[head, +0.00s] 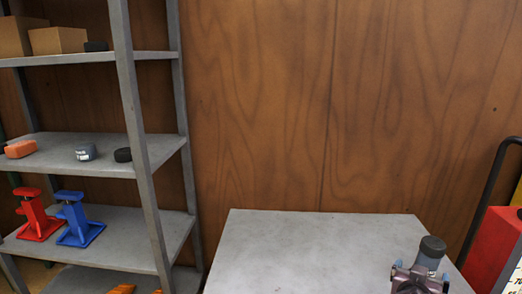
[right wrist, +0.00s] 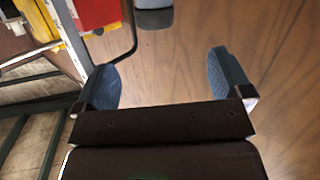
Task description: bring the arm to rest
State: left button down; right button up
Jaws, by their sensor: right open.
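My right gripper (right wrist: 163,76) shows in the right wrist view with its two dark blue padded fingers wide apart. Nothing is between them, and brown wood-grain panelling lies behind. In the head view a part of my right arm shows at the lower right, over the grey tabletop (head: 290,250); its fingers cannot be made out there. My left gripper is not in view.
A grey metal shelf (head: 85,212) stands at the left with a red jack stand (head: 37,218), a blue jack stand (head: 78,222) and cardboard boxes (head: 58,40). A red object (head: 490,245) and a black bar (head: 487,185) are at the right. The visible tabletop is mostly clear.

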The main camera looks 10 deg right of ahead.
pick_arm(q)
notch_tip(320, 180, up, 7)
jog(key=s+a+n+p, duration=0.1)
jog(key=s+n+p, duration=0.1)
jog(key=p, duration=1)
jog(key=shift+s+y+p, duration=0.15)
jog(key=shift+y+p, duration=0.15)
jog(key=shift+p, duration=0.05)
pick_arm(e)
jog(key=s+a+f+n+y, duration=0.1)
jog(key=s+a+n+y, duration=0.2)
jog(key=s+a, duration=0.3)
jog(key=s+a+f+n+y, duration=0.1)
jog(key=s+a+n+y, duration=0.2)
jog(key=s, duration=1.4)
jog(key=s+a+f+n+y, duration=0.1)
jog(key=s+a+n+y, duration=0.2)
jog(key=s+a+y, duration=0.2)
jog(key=s+a, duration=0.3)
jog(key=s, duration=0.3)
jog(key=shift+s+a+f+t+y, duration=0.2)
jog(key=shift+s+a+t+y, duration=0.15)
jog(key=shift+t+y, duration=0.05)
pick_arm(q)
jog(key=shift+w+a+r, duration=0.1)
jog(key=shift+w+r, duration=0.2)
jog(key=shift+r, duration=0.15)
